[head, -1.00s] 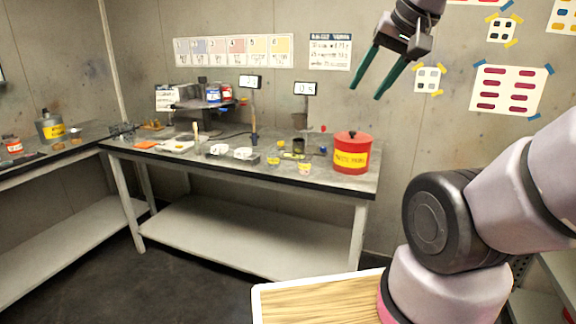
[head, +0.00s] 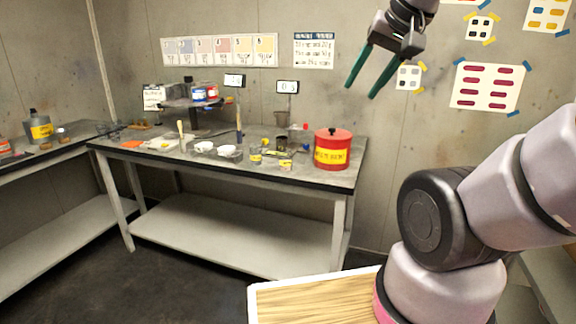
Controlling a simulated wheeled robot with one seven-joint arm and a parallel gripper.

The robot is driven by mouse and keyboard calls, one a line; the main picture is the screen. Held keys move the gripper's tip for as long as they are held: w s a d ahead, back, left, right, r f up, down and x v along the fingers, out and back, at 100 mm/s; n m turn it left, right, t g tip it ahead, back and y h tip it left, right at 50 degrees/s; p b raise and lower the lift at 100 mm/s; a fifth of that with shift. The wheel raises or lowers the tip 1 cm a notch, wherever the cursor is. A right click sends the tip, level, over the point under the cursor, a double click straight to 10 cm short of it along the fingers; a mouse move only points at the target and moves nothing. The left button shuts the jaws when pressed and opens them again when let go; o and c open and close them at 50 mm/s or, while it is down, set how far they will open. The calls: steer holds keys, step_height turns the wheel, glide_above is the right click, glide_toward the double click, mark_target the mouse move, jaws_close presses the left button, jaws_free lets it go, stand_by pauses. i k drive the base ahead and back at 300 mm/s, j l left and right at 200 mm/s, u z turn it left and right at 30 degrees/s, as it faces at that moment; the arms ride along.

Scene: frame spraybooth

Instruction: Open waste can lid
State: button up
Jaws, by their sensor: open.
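The waste can is a red round can (head: 332,150) with a yellow label, standing at the right end of the workbench. Its red lid (head: 333,134) with a small dark knob sits on top and looks shut. My gripper (head: 362,91) is raised above and to the right of the can in the picture, with two green fingers spread and pointing down to the left. It is open, empty and apart from the can.
The grey workbench (head: 240,173) holds cups (head: 255,154), white bowls (head: 228,150) and a raised stand with small cans (head: 200,94) left of the waste can. Another bench with a grey jug (head: 40,127) stands at the left. Dark floor lies in front.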

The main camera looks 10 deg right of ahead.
mark_target(326, 134)
steer(key=i+l, duration=0.15)
steer(key=i, duration=0.4)
steer(key=i+l+u, duration=0.15)
steer(key=i, duration=0.45)
